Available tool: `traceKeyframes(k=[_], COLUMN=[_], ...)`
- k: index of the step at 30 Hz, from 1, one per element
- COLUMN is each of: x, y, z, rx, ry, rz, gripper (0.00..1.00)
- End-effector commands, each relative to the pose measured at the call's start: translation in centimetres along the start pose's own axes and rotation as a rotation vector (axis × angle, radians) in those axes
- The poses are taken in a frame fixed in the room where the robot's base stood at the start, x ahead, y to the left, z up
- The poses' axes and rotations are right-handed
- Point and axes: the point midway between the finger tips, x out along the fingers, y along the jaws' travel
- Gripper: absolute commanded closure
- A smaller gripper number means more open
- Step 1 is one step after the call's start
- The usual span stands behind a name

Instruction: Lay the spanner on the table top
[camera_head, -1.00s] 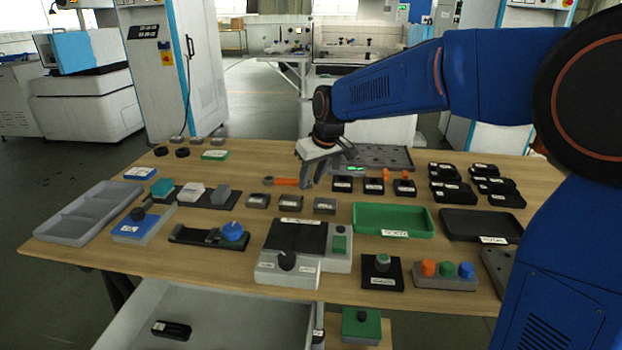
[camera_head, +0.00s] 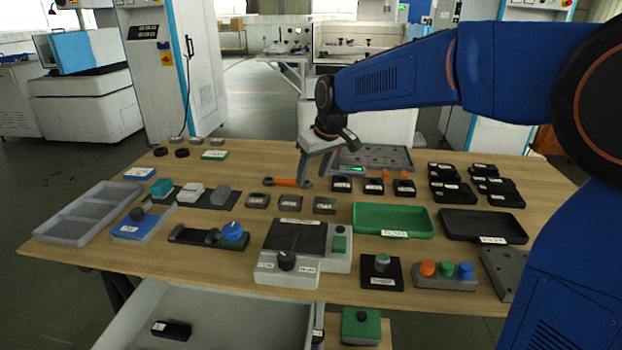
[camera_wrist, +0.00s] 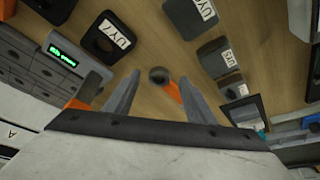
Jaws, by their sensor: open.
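The spanner (camera_head: 287,183), with an orange handle and grey ends, lies flat on the wooden table top (camera_head: 235,176), left of a row of black labelled holders. My gripper (camera_head: 313,176) is open and empty, just above and beside the spanner's right end. In the wrist view, the spanner's ring end (camera_wrist: 158,75) shows between the two spread fingers of my gripper (camera_wrist: 159,80), with part of the orange handle behind it. The rest of the handle is hidden there by a finger and the gripper body.
Small grey labelled blocks (camera_head: 290,201) stand in front of the spanner. A green tray (camera_head: 393,219) and a black tray (camera_head: 482,226) lie to the right. A grey slotted plate (camera_head: 385,157) is behind. Bare wood lies left of the spanner.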

Motion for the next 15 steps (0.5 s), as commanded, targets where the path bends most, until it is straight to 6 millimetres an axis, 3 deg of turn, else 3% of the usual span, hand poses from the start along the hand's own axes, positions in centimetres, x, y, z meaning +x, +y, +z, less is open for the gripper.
traceKeyframes(k=[7, 15], x=[-5.1, -8.7], y=[0.0, 0.0], z=[-0.1, -0.1], rx=[0.000, 0.000], ry=[0.005, 0.003], rz=[0.001, 0.001], gripper=[0.50, 0.50])
